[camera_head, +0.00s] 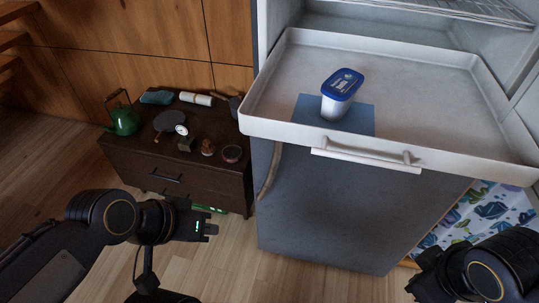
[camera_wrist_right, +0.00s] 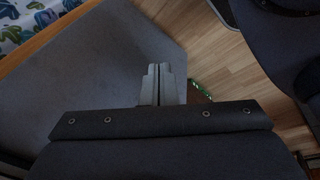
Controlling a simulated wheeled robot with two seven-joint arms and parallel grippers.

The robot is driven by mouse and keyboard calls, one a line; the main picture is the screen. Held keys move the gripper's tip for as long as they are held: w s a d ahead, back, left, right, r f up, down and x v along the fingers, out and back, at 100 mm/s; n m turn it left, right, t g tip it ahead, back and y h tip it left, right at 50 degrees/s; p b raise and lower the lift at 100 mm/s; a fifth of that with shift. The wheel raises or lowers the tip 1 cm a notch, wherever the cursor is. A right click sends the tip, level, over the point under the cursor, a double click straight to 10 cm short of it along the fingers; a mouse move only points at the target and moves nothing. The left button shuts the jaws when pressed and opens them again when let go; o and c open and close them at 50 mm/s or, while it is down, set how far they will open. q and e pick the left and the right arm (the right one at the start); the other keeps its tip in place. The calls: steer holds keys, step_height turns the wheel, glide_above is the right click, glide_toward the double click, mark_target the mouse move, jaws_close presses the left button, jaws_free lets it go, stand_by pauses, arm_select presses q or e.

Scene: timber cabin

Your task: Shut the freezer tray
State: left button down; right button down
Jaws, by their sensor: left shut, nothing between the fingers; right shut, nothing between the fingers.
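The freezer tray (camera_head: 420,84) is a wide white tray, pulled out from the white freezer. Its white bar handle (camera_head: 366,158) runs along the front side. A tub with a blue lid (camera_head: 342,84) stands on a blue mat (camera_head: 307,104) in the tray. My left gripper (camera_head: 212,229) is shut and empty, low and to the left of the freezer front, apart from the tray. My right arm shows at the lower right of the head view, its fingers hidden there. In the right wrist view my right gripper (camera_wrist_right: 158,68) is shut and empty; the tray is not seen there.
A dark low cabinet (camera_head: 180,180) stands left of the freezer, with a green kettle (camera_head: 123,120) and several small items on top. The grey freezer front (camera_head: 340,215) is below the tray. A leaf-patterned cloth (camera_head: 480,215) is at the right. Wooden floor lies in front.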

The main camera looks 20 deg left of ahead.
steer(key=w+a+r+n+t+h, duration=0.35)
steer(key=w+a+n, duration=0.2)
steer(key=n, duration=0.45)
steer(key=n+t+y, duration=0.4)
steer(key=n+t, duration=0.8)
steer(key=n, duration=0.4)
glide_toward(274, 131)
steer(key=w, duration=0.3)
steer(key=w+p, duration=0.1)
steer(key=w, duration=0.3)
steer(key=shift+a+r, duration=0.15)
steer(key=shift+a, duration=0.1)
